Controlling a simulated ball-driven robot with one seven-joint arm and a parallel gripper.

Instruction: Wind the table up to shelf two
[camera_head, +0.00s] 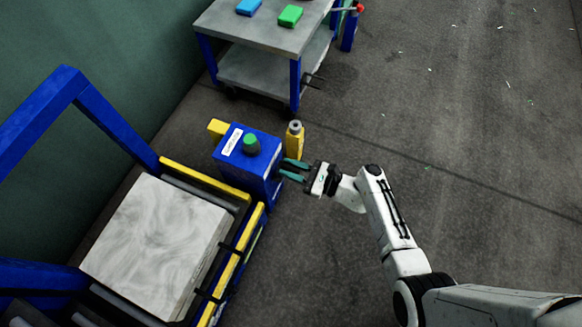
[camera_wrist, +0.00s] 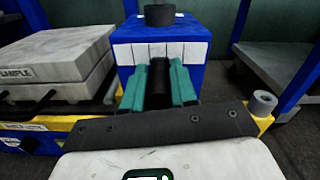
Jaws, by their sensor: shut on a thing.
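My gripper (camera_head: 293,170) has its teal fingers at the right side of a blue box (camera_head: 262,178). In the wrist view the fingers (camera_wrist: 160,88) are shut on a dark upright cylindrical part (camera_wrist: 157,77) in front of the box's pale panel. In the head view this part is not clear. A grey-topped table (camera_head: 262,27) with blue legs and a lower shelf (camera_head: 250,72) stands at the top. A blue post with a red-ended handle (camera_head: 349,30) is at its right, partly cut off. No shelf number is readable.
A thick marbled slab (camera_head: 155,245) lies on a blue and yellow frame (camera_head: 205,180) at left. A green knob (camera_head: 250,143) tops the blue box. A yellow part with a grey top (camera_head: 294,138) stands beside it. Blue (camera_head: 248,7) and green (camera_head: 290,16) blocks lie on the table.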

